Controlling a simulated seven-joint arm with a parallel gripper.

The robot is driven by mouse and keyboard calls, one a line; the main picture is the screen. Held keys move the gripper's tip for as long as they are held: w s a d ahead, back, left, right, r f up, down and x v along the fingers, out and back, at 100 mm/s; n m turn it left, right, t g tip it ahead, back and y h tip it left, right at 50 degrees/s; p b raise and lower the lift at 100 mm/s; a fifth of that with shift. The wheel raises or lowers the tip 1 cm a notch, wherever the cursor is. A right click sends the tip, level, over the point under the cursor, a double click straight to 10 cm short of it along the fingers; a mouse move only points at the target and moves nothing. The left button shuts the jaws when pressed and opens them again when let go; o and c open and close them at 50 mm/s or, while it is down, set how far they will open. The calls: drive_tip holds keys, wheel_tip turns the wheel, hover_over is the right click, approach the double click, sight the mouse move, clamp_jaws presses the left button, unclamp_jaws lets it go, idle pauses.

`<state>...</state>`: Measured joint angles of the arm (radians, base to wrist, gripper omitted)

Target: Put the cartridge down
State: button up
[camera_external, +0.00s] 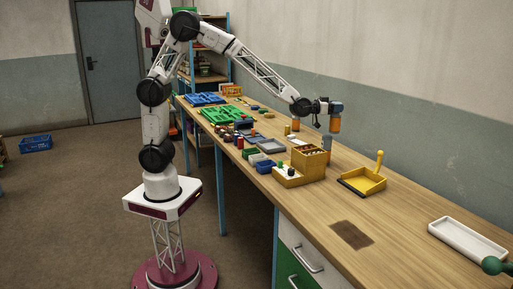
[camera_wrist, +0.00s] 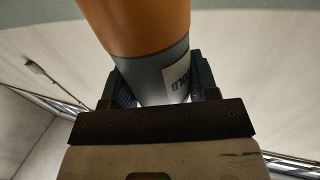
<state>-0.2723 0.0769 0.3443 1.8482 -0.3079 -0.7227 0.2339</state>
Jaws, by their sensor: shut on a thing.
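The cartridge (camera_wrist: 150,55) is a rounded orange body with a blue-grey band that carries a white label with dark print. My gripper (camera_wrist: 158,85) is shut on it, with one finger on each side of the grey band. In the external view my gripper (camera_external: 335,108) is above the far side of the workbench, and the orange part of the cartridge (camera_external: 335,125) hangs below the fingers. A grey upright cylinder (camera_external: 327,142) shows just below it; whether they touch I cannot tell.
A wooden box (camera_external: 307,160) with small items stands left of the grey cylinder on the workbench (camera_external: 400,205). A yellow tray (camera_external: 363,182) with an upright handle is to the right.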

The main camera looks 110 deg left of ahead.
drive_tip(key=d+f+m+t+h, duration=0.1)
drive_tip(key=d+f+m+h, duration=0.15)
drive_tip(key=d, duration=1.25)
drive_tip(key=w+d+f+m+h, duration=0.15)
drive_tip(key=d+h, duration=0.25)
drive_tip(key=d, duration=1.1)
drive_tip(key=d+f+m+t+h, duration=0.1)
drive_tip(key=d+m+h, duration=0.25)
drive_tip(key=d, duration=1.15)
drive_tip(key=s+d+f+m+g+h, duration=0.1)
drive_tip(key=s+d+f+m+h, duration=0.15)
drive_tip(key=s+d, duration=0.75)
drive_tip(key=s+d+f+m+g+h, duration=0.15)
drive_tip(key=s+d+h, duration=0.25)
drive_tip(key=d, duration=1.2)
drive_tip(key=s+d+f+m+g+h, duration=0.1)
drive_tip(key=s+d+m+g+h, duration=0.15)
drive_tip(key=s+d, duration=0.8)
drive_tip(key=w+a+n+t+y, duration=0.1)
drive_tip(key=w+a+n+y, duration=0.2)
drive_tip(key=a, duration=1.1)
drive_tip(key=w+a+f+n+t+y, duration=0.1)
drive_tip(key=w+a+y, duration=0.3)
drive_tip(key=a, duration=1)
drive_tip(key=w+a+n+t+y, duration=0.3)
drive_tip(key=w+a, duration=0.3)
drive_tip(key=a, duration=0.9)
drive_tip(key=shift+w+f+n+y, duration=0.3)
drive_tip(key=shift+f+n+y, duration=0.1)
drive_tip(key=shift+n, duration=0.4)
